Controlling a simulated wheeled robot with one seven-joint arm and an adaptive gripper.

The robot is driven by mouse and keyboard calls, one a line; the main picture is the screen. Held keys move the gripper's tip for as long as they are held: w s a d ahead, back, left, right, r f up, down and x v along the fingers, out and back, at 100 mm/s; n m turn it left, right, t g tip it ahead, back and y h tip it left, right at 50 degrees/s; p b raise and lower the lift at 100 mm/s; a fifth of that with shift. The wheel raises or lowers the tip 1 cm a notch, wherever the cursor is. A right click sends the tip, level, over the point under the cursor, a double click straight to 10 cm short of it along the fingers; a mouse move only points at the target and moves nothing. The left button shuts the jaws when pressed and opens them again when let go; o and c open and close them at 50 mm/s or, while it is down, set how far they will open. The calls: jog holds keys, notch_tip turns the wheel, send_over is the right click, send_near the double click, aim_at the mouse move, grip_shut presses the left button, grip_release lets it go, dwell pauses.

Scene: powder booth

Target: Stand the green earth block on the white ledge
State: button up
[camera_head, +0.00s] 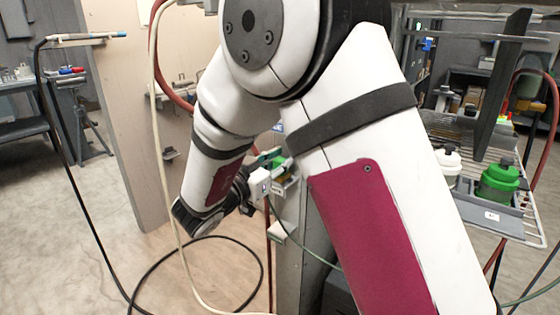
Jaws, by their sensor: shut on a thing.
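My gripper (268,160) is small in the picture, at the end of my arm and partly hidden by its links. It is shut on a small green piece, which looks like the green earth block (278,161), beside a grey post. Only part of the block shows, so its tilt is hard to tell. A small white ledge (276,232) sticks out from the post below the gripper. A white fitting (260,184) shows close to the fingers; I cannot tell what it belongs to.
A wire rack (528,222) at the right holds a green bottle (498,183) and a white bottle (447,165). A beige panel (125,110) stands behind my arm. A black hose (85,215) and a cream hose (166,150) hang at the left. Floor shows at the lower left.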

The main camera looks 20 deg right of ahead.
jog(key=shift+f, duration=0.25)
dwell(0.6)
jog(key=o, duration=1.1)
